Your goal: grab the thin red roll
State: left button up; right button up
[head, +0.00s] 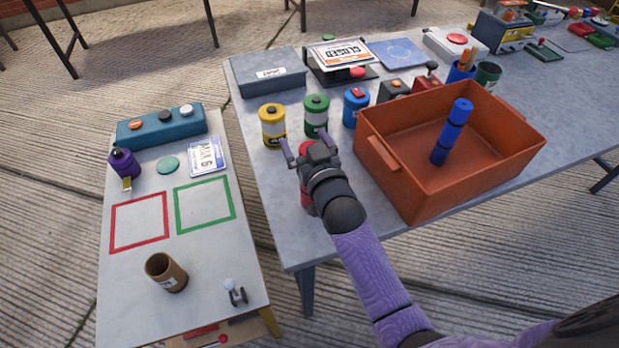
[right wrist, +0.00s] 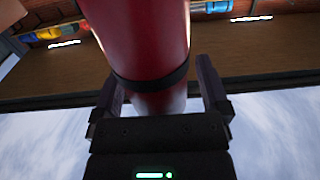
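The red roll (head: 305,196) stands on the large grey table (head: 268,205), mostly hidden behind my right gripper and wrist. In the right wrist view the red roll (right wrist: 140,45) shows large, with a black band around it. My right gripper (head: 308,146) is open, its two fingers spread apart. In the right wrist view the fingers (right wrist: 160,95) lie on either side of the roll, with a narrow gap on the right side; contact on the left is unclear. My left gripper is not in view.
An orange bin (head: 400,185) holding a blue roll (head: 452,130) stands just right of my arm. Yellow (head: 273,127), green (head: 316,115) and blue (head: 355,107) canisters stand behind the gripper. A small table (head: 150,270) with a brown tube (head: 166,272) is at the left.

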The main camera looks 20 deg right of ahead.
grip_shut()
jog(key=shift+r, duration=0.1)
dwell(0.3)
